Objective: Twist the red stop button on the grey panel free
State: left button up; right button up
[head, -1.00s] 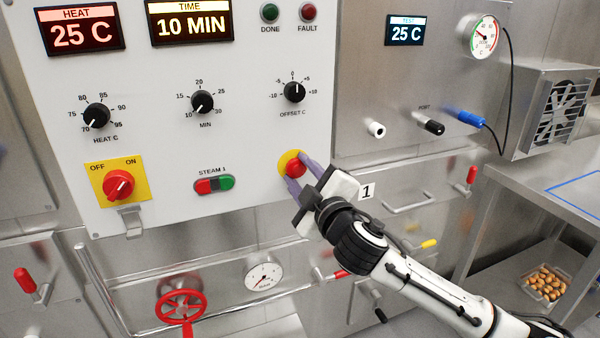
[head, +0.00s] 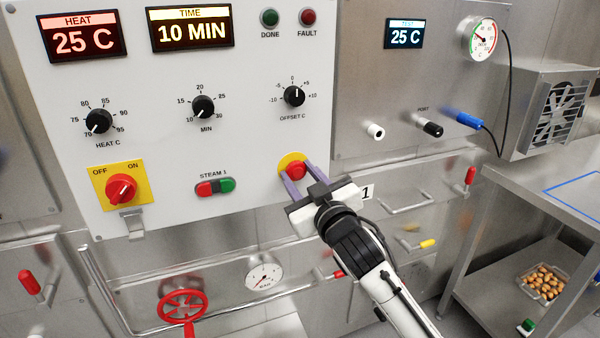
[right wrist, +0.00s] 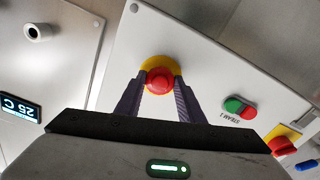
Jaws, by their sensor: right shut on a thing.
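The red stop button (head: 296,170) sits on a round yellow base (head: 287,160) at the lower right of the grey panel (head: 250,135). My right gripper (head: 298,180) reaches it from below right, its two purple-grey fingers on either side of the red cap. In the right wrist view the red button (right wrist: 159,80) lies between the fingertips, with the yellow base behind it. The gripper is shut on the button. The fingers hide part of the button's sides. My left gripper is not in view.
The green and red STEAM 1 switch (head: 215,187) and the red rotary switch (head: 121,187) are left of the button. The OFFSET C knob (head: 293,96) is above it. A red valve wheel (head: 182,305) and a gauge (head: 264,276) are below the panel.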

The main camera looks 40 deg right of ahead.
jog(key=shift+m, duration=0.7)
jog(key=o, duration=1.1)
jog(key=v, duration=1)
jog(key=shift+s+a+b, duration=0.1)
jog(key=shift+b, duration=0.25)
